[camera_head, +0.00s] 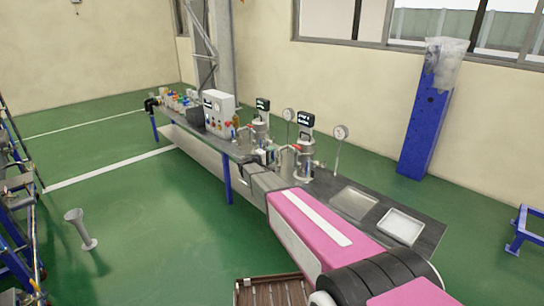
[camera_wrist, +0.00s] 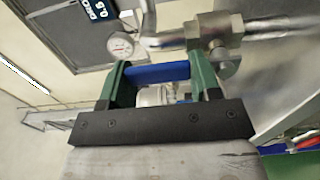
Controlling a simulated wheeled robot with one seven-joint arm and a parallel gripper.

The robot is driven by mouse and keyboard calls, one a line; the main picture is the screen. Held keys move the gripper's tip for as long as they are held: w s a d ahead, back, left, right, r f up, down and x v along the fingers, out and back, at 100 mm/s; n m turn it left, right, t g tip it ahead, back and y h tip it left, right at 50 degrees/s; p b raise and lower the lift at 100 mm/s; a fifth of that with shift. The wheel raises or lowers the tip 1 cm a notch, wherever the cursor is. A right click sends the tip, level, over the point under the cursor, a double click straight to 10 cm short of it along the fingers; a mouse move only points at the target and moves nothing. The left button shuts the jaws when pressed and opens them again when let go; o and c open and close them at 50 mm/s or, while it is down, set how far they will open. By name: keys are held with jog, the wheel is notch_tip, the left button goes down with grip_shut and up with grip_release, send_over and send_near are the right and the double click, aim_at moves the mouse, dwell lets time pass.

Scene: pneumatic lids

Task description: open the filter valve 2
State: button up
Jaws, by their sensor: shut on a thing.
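In the wrist view, my gripper (camera_wrist: 157,69) has its two green fingers on either side of a blue valve handle (camera_wrist: 157,74) and is shut on it. The handle lies crosswise between the fingers. Metal pipe and a fitting (camera_wrist: 217,30) run just beyond it, with a round gauge (camera_wrist: 120,46) to the left. In the head view, two metal filter units stand on the bench, a farther one (camera_head: 261,130) and a nearer one (camera_head: 304,160), each with a dark label above. My fingers and the handle cannot be made out there. I cannot read the valve's number.
The long bench (camera_head: 410,212) carries a white control box (camera_head: 218,112), two gauges on stems, and two shallow trays (camera_head: 401,226) at its near end. A blue post (camera_head: 424,135) stands by the wall. A grey stand (camera_head: 80,230) is on the open green floor.

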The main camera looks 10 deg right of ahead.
dwell(0.4)
jog(key=o, duration=1.3)
jog(key=shift+a, duration=0.1)
jog(key=v, duration=1)
jog(key=shift+s+a, duration=0.2)
jog(key=shift+a, duration=0.1)
jog(key=s+d+f+m+g+y, duration=0.2)
jog(key=s+d+f+g, duration=0.15)
jog(key=s+d, duration=0.35)
jog(key=s+d+f+m+g+y, duration=0.2)
jog(key=s+d+g+y, duration=0.15)
jog(key=s+d, duration=0.4)
jog(key=s+m+g+y, duration=0.1)
jog(key=s+y, duration=0.2)
jog(key=s, duration=0.4)
jog(key=s+a+f+m+g+y, duration=0.1)
jog(key=s+y, duration=0.2)
jog(key=s, duration=0.4)
jog(key=s+m+g+y, duration=0.1)
jog(key=s+y, duration=0.2)
jog(key=s, duration=0.4)
jog(key=shift+s+a+f+g, duration=0.25)
jog(key=shift+s+a+g, duration=0.05)
